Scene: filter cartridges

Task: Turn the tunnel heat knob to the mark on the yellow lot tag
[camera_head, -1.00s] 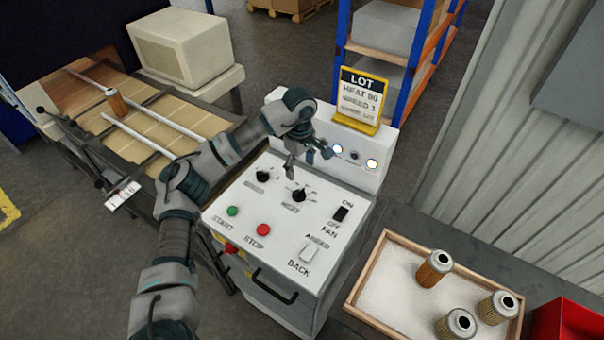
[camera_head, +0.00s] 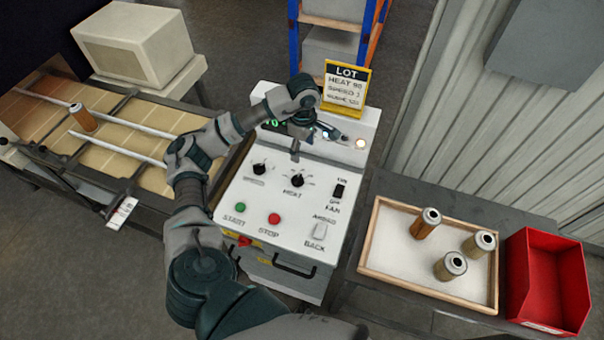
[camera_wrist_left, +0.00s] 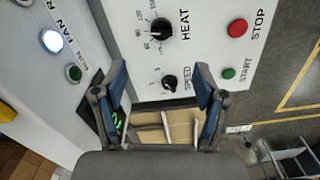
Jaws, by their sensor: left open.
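The black heat knob (camera_head: 297,180) is on the white control panel (camera_head: 262,208), right of the speed knob (camera_head: 259,169). In the left wrist view the heat knob (camera_wrist_left: 161,29) shows with its number scale, ahead of the fingers. The yellow lot tag (camera_head: 345,88) stands on top of the panel's back and reads HEAT 90; its lower lines are hard to read. My left gripper (camera_head: 305,148) is above the back of the panel, behind the heat knob and apart from it. In the left wrist view its fingers (camera_wrist_left: 161,90) are spread with nothing between them. My right gripper is not in view.
Start (camera_head: 240,207) and stop (camera_head: 274,219) buttons and the fan switch (camera_head: 339,190) are close to the knobs. A tray of filter cartridges (camera_head: 368,260) and a red bin (camera_head: 548,275) are at the right. A conveyor (camera_head: 60,150) lies at the left.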

